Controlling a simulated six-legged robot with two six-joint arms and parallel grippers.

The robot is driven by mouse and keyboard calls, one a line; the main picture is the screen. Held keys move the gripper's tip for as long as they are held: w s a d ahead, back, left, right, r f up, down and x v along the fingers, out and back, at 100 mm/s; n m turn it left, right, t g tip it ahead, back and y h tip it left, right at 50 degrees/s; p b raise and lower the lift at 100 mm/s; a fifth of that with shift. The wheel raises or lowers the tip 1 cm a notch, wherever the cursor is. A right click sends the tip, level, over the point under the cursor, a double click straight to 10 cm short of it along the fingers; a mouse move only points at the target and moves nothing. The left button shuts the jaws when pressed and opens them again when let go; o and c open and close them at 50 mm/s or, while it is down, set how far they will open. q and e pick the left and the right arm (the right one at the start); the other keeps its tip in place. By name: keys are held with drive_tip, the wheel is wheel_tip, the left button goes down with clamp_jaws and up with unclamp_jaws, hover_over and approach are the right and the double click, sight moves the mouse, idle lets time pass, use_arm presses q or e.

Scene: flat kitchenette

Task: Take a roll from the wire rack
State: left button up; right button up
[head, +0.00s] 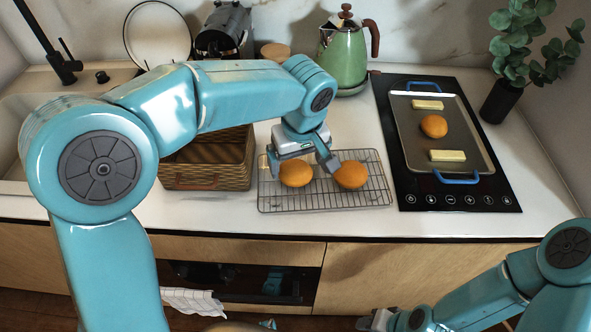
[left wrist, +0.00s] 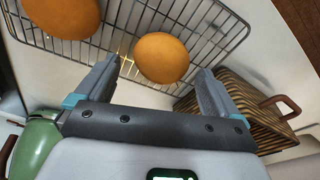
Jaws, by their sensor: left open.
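The wire rack (head: 325,197) lies on the white counter with two round orange-brown rolls on it, a left roll (head: 296,174) and a right roll (head: 351,175). My left gripper (head: 303,163) is open and empty, pointing down above the left roll. In the left wrist view the left roll (left wrist: 161,57) appears between and just beyond the two fingertips (left wrist: 160,72), and I see no grip on it. The right roll (left wrist: 60,15) is at that view's upper left, outside the fingers. My right gripper (head: 375,321) is low at the bottom edge, partly cut off.
A wicker basket (head: 207,165) stands close left of the rack. A tray (head: 460,133) with blue handles, holding a roll (head: 434,126) and two pale yellow blocks, sits on the black hob (head: 460,196) at right. A green kettle (head: 343,58) stands behind. The front counter strip is clear.

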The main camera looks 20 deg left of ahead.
sight(296, 167)
use_arm(q)
drive_tip(key=f, duration=0.2)
drive_tip(key=shift+a+f, duration=0.3)
drive_tip(key=shift+w+f, duration=0.1)
drive_tip(key=shift+f, duration=0.2)
drive_tip(key=c, duration=1.1)
drive_tip(key=shift+r, duration=0.1)
